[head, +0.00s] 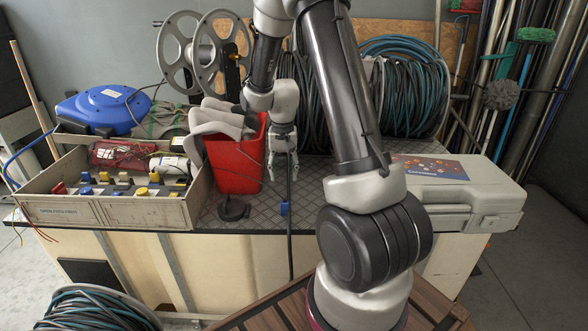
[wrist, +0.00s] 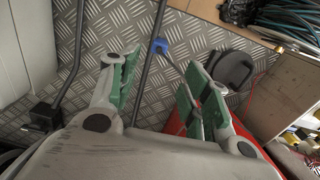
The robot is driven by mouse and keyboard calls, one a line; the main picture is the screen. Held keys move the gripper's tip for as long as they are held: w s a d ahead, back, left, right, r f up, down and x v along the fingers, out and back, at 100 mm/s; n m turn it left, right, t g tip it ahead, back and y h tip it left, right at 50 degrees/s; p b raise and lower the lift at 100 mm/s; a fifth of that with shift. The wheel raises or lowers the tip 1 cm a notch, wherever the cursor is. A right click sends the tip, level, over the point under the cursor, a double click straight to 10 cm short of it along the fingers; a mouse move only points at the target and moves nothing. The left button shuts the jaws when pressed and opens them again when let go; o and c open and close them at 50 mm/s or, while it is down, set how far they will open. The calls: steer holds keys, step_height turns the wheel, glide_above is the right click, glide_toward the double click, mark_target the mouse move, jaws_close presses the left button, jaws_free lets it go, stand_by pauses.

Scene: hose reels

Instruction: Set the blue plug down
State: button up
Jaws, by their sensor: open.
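The blue plug (head: 284,208) is small and sits on the dark tread-plate bench top (head: 322,190) near its front edge, beside a dark upright strip. It also shows in the wrist view (wrist: 158,46), beyond my fingertips and apart from them. My gripper (head: 284,168) points down above and behind the plug in the head view. In the wrist view its green-padded fingers (wrist: 166,64) are spread wide with nothing held between them. Whether the plug lies fully flat is too small to tell.
A red bin (head: 235,165) stands just left of my gripper, with a dark round piece (head: 233,209) before it. A sorting tray (head: 110,208) is farther left. A grey case (head: 470,195) lies right. Hose reels (head: 405,95) stand behind. Some plate around the plug is clear.

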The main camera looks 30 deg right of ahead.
steer(key=s+a+r+n+t, duration=0.2)
steer(key=s+r, duration=0.5)
steer(key=r, duration=0.3)
steer(key=s+a+r+n+t, duration=0.1)
steer(key=s+a+r+n, duration=0.1)
steer(key=s+r, duration=0.75)
steer(key=s+a+r+n+t, duration=0.1)
steer(key=s+r, duration=0.3)
steer(key=s, duration=0.4)
steer(key=shift+a+n, duration=0.25)
steer(key=shift+n, duration=0.55)
